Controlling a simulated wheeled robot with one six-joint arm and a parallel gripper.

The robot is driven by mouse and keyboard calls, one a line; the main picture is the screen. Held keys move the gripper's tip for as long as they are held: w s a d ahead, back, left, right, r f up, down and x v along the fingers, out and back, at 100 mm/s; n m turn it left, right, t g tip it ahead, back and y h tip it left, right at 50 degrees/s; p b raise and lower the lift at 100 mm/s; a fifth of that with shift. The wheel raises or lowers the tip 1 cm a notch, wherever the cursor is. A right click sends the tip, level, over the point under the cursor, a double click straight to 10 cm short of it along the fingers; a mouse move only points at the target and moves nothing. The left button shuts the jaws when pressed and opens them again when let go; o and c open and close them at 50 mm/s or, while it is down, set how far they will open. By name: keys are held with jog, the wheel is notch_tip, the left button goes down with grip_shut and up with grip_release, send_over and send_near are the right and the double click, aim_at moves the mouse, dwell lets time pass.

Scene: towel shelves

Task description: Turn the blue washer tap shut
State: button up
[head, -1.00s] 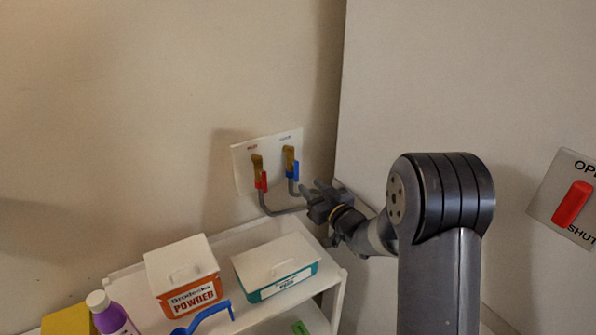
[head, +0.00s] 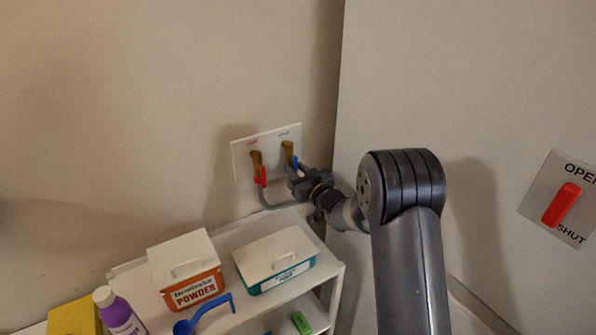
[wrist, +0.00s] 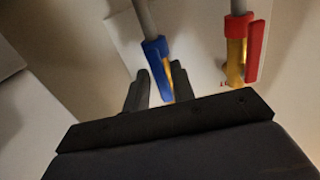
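The blue washer tap (head: 287,150) is on a white wall plate, right of the red tap (head: 257,166). Its brass body shows in the head view, with only a bit of its blue lever beside my gripper (head: 294,173). In the wrist view the blue lever (wrist: 157,60) lies in line with its grey pipe. There my gripper (wrist: 159,68) has its two dark fingers apart, one on each side of the blue lever. I cannot tell whether either finger touches it. The lower end of the tap is partly hidden by my gripper.
The red lever (wrist: 255,50) is close by on the right in the wrist view. Below the taps, a white shelf (head: 236,243) carries a powder box (head: 187,270), a teal box (head: 275,262) and a purple bottle (head: 120,313). A red OPEN/SHUT switch (head: 561,204) is at far right.

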grip_shut()
jog(key=shift+f+b, duration=0.1)
jog(key=shift+b, duration=0.35)
jog(key=shift+w+d+r+n+b, duration=0.3)
jog(key=shift+d+r+n+b, duration=0.15)
jog(key=shift+n+b, duration=2.35)
jog(key=shift+w+d+r+n+b, duration=0.25)
jog(key=shift+d+r+n+b, duration=0.2)
jog(key=shift+n+b, duration=2.3)
jog(key=shift+w+d+r+n+b, duration=0.35)
jog(key=shift+r+n+b, duration=0.15)
jog(key=shift+n+b, duration=2.3)
jog(key=shift+o, duration=1.4)
grip_release()
